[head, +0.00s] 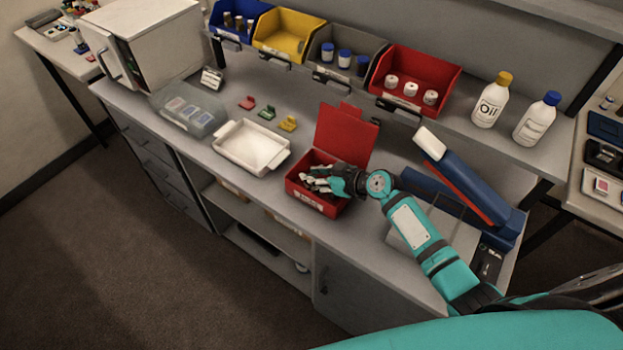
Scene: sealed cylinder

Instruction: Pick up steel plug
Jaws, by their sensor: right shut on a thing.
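My right gripper (318,184) reaches down into an open red box (318,204) at the front of the workbench. The box's red lid (345,138) stands up at the back. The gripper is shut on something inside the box. The held thing is too small and too hidden by the fingers to make out, so I cannot tell whether it is the steel plug. No steel plug shows clearly elsewhere. My left gripper is not in view.
A white tray (250,148) stands left of the red box. Small red, green and yellow clips (288,124) lie behind it. Coloured bins (415,79) line the back, with two bottles (491,100) to their right. A blue device (465,180) stands right of my arm.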

